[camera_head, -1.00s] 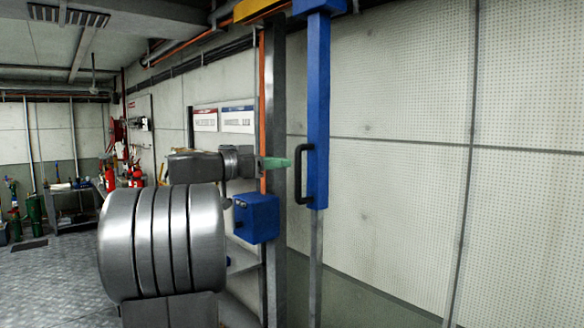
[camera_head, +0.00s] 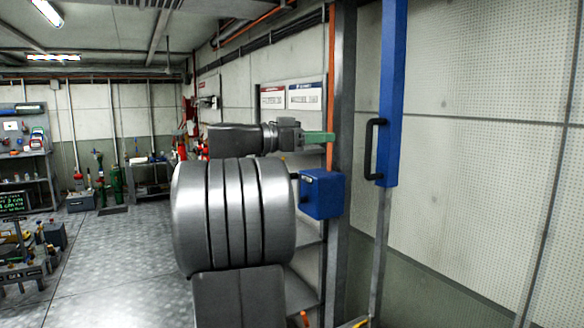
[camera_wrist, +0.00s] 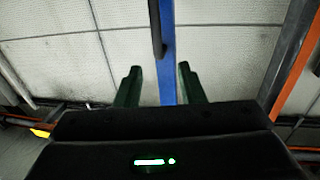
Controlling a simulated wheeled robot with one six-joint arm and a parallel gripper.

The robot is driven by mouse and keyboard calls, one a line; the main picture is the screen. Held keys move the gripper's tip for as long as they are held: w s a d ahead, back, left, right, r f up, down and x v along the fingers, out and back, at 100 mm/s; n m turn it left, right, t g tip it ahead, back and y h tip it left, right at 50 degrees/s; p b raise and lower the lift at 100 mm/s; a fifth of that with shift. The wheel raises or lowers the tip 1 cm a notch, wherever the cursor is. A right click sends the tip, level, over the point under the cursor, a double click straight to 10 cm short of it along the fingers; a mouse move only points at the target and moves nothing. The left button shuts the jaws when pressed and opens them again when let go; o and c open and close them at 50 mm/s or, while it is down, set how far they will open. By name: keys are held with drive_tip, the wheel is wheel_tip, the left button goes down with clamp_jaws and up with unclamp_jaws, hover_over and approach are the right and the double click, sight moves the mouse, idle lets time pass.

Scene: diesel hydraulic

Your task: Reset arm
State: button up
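My gripper (camera_head: 320,137) extends to the right from my arm in the head view, with green fingers. In the wrist view its two green fingers (camera_wrist: 158,88) stand wide apart with nothing held between them. A blue vertical post (camera_head: 392,80) with a black handle (camera_head: 373,148) is to the right of the fingertips in the head view, and the fingers appear apart from it. The blue post (camera_wrist: 168,60) shows beyond the gap between the fingers in the wrist view.
A blue box (camera_head: 321,194) is mounted below the gripper beside a dark vertical column (camera_head: 341,230). The perforated wall (camera_head: 480,150) is at right. Shelves (camera_head: 28,165) and green bottles (camera_head: 116,183) stand at far left. The metal floor (camera_head: 120,260) at left is mostly clear.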

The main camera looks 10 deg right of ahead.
sight(368, 136)
drive_tip(key=d+p, duration=0.1)
drive_tip(key=d, duration=0.3)
drive_tip(key=w+d+p, duration=0.1)
drive_tip(key=d, duration=0.3)
drive_tip(key=w+d+p, duration=0.1)
drive_tip(key=d, duration=0.3)
drive_tip(key=shift+w+d, duration=0.25)
drive_tip(key=shift+d, duration=0.45)
drive_tip(key=shift+s, duration=0.4)
drive_tip(key=shift+w, duration=0.1)
drive_tip(key=shift+f+p, duration=0.1)
drive_tip(key=shift+p, duration=0.2)
